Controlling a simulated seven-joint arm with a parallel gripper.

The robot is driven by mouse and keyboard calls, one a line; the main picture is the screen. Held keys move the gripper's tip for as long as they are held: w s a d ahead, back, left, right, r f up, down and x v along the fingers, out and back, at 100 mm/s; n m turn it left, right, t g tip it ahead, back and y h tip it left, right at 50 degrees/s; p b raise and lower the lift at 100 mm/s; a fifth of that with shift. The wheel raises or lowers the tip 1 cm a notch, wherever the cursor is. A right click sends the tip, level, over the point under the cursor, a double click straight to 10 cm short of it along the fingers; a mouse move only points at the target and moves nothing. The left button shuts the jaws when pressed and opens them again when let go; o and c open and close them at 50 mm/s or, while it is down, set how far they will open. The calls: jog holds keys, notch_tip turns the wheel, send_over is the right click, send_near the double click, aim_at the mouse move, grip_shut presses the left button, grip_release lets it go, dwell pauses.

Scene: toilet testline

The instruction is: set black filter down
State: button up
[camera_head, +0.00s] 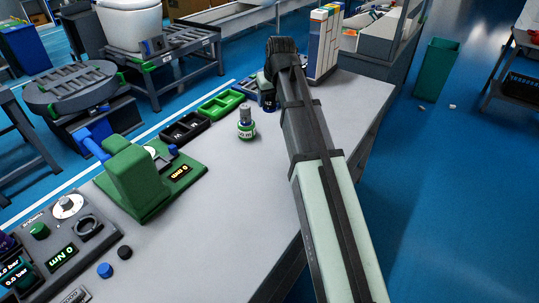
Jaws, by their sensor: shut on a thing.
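My arm reaches from the lower right over the grey bench top (235,205). My gripper (268,88) is at the far end of the bench, pointing down and small in the picture. It is shut on a small dark piece, taken as the black filter (269,103), which is mostly hidden by the gripper. I cannot tell whether the piece touches the bench.
A green press (140,178) stands at left. The bench middle is clear.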

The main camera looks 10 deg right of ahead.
notch_tip(320, 180, down, 20)
jog(key=shift+r, duration=0.1)
dwell(0.8)
jog(key=o, duration=1.1)
jog(key=shift+c, duration=0.2)
jog(key=v, duration=1.2)
jog(key=shift+w, duration=0.1)
